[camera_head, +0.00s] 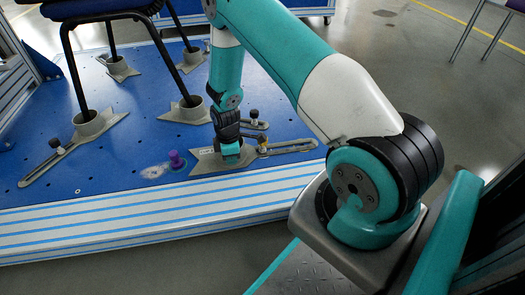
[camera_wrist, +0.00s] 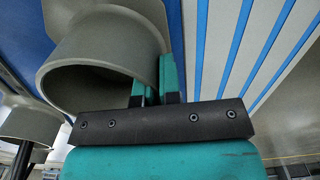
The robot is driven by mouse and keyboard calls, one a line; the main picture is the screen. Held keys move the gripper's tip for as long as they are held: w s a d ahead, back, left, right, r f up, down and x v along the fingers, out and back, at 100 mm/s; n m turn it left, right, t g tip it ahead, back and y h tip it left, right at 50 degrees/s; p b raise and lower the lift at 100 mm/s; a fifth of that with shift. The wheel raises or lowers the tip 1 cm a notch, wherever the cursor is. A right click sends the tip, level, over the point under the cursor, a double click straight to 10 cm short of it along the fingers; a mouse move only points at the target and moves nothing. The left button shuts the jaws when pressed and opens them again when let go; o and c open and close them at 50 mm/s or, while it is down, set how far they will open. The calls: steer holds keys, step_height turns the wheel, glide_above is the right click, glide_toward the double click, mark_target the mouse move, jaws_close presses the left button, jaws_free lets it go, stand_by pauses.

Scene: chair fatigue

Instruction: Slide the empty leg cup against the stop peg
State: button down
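The empty leg cup (camera_head: 207,161) is a grey round cup on a flat, pointed base plate near the front edge of the blue platform. Its open mouth (camera_wrist: 85,72) fills the left of the wrist view, with no chair leg inside. The purple stop peg (camera_head: 177,160) stands upright to the left of the cup in the head view, with a gap between peg and base plate. My gripper (camera_head: 230,155) is down at the cup. In the wrist view its teal fingers (camera_wrist: 158,85) are close together with the cup's wall between them, one inside and one outside. My gripper partly hides the cup in the head view.
Other grey cups (camera_head: 92,126) hold the black legs of a chair behind and left. A slotted arm with a black knob (camera_head: 253,114) lies behind the empty cup. The platform's striped front edge (camera_head: 130,225) runs along the front. A pale worn patch (camera_head: 155,171) lies beside the peg.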

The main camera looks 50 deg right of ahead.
steer(key=shift+w+a, duration=0.1)
steer(key=shift+w+a, duration=0.45)
steer(key=shift+a, duration=0.25)
steer(key=shift+w+a, duration=0.5)
steer(key=shift+a, duration=0.25)
steer(key=shift+w+a, duration=0.45)
steer(key=shift+a, duration=0.25)
steer(key=c, duration=1.3)
jaws_free()
steer(key=shift+r, duration=0.1)
step_height(320, 180, up, 6)
steer(key=p, duration=0.5)
steer(key=shift+p, duration=0.35)
steer(key=shift+s, duration=0.1)
